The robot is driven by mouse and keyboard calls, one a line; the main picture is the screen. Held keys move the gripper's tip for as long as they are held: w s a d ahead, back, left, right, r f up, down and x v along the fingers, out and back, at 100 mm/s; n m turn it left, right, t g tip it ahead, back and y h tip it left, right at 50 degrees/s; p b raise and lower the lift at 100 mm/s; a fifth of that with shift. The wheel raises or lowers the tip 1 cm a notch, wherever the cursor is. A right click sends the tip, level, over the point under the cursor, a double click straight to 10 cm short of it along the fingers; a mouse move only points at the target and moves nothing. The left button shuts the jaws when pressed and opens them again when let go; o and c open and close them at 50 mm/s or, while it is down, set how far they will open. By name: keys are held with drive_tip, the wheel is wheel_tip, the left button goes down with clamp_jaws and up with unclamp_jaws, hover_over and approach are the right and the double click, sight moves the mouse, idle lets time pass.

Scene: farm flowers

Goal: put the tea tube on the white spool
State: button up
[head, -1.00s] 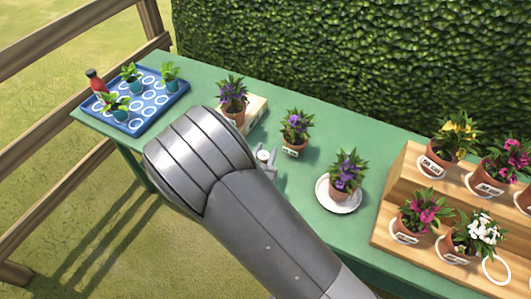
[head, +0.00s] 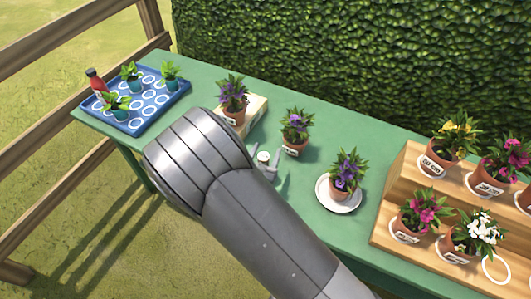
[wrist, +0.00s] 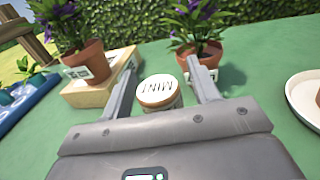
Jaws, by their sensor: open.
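A small round tube with a cream lid marked MINT, which I take for the tea tube (wrist: 158,91), stands upright between the fingers of my gripper (wrist: 161,70) in the wrist view. My gripper is open, with a finger on either side of the lid and gaps showing. In the head view the tube's pale top (head: 263,156) shows just beyond my arm, between the fingers. The lower part of the tube is hidden by my gripper. I cannot make out a white spool, and what the tube stands on is hidden.
A purple-flower pot (head: 234,113) stands on a wooden block (head: 257,108) and another (head: 295,146) close beyond the tube. A white saucer (head: 352,203) with a pot is to the right. A blue tray (head: 132,126) and red bottle (head: 95,82) are far left; wooden steps (head: 385,239) are right.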

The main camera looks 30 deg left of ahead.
drive_tip(key=shift+r, duration=0.2)
drive_tip(key=s+d, duration=0.2)
drive_tip(key=s, duration=1)
drive_tip(key=shift+w, duration=0.15)
drive_tip(key=w+d+r+m+g+h, duration=0.25)
drive_tip(key=d+r+m+h, duration=0.2)
drive_tip(key=d, duration=0.25)
drive_tip(key=w+d+r+m+g+h, duration=0.2)
drive_tip(key=w+d+r+m+h, duration=0.15)
drive_tip(key=d+m, duration=0.3)
drive_tip(key=w+d+r+m+g+h, duration=0.3)
drive_tip(key=d+m+h, duration=0.1)
drive_tip(key=d, duration=0.3)
drive_tip(key=s+d+r+m+g+y, duration=0.2)
drive_tip(key=s+d+r+m+g, duration=0.15)
drive_tip(key=d+m, duration=0.4)
drive_tip(key=s+d+r+m+g+y, duration=0.25)
drive_tip(key=d+m+g, duration=0.25)
drive_tip(key=d+m, duration=0.25)
drive_tip(key=s+d+r+m+t+y, duration=0.3)
drive_tip(key=s+r+m+y, duration=0.1)
drive_tip(key=r+m, duration=0.3)
wheel_tip(320, 180, up, 2)
drive_tip(key=shift+d+m+t+y, duration=0.15)
drive_tip(key=shift+m+t+y, duration=0.2)
drive_tip(key=shift+m+t, duration=0.05)
